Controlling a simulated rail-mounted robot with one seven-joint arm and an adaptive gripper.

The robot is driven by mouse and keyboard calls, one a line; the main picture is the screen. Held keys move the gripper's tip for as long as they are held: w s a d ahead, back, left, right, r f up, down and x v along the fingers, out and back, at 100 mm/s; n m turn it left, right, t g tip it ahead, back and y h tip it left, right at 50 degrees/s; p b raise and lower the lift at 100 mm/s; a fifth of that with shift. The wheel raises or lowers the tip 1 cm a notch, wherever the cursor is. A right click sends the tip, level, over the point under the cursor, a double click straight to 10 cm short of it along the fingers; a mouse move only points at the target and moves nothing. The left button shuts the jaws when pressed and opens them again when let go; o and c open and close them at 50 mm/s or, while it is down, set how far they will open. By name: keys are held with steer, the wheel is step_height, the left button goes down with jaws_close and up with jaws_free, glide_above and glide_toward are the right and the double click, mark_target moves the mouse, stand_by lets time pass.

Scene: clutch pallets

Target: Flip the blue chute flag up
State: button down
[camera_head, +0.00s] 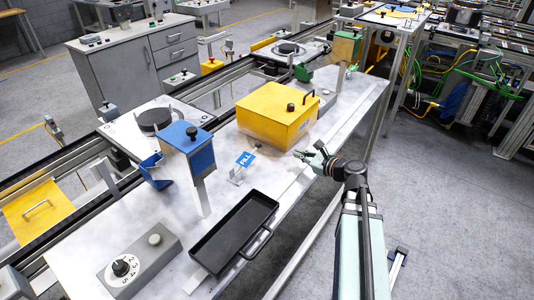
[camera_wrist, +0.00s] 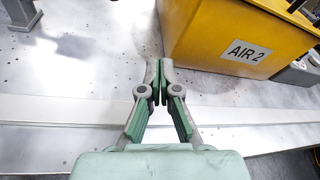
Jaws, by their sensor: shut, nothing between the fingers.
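A small blue flag with white lettering (camera_head: 245,159) stands tilted on a light bracket (camera_head: 236,175) on the white table. It is right of the chute-like post with a blue top block (camera_head: 187,137) and left of the yellow box. I cannot read its letters surely. My gripper (camera_head: 311,156) is at the table's right edge, to the right of the flag and apart from it. In the wrist view my gripper (camera_wrist: 160,66) is shut and empty over the table surface. The flag cannot be made out in the wrist view.
The yellow box (camera_head: 277,115) stands close beyond my gripper; its AIR 2 label shows in the wrist view (camera_wrist: 247,53). A black tray (camera_head: 234,233) and a grey dial box (camera_head: 139,265) lie nearer. Bare table separates flag and gripper.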

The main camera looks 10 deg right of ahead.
mark_target(248, 158)
steer(key=s+a, duration=0.1)
steer(key=s+a+m+y, duration=0.1)
steer(key=a, duration=0.1)
steer(key=s+a+y, duration=0.1)
steer(key=a, duration=0.1)
steer(key=shift+r+g, duration=0.35)
steer(key=shift+g, duration=0.05)
steer(key=p+x, duration=0.3)
steer(key=x, duration=0.7)
steer(key=shift+r, duration=0.15)
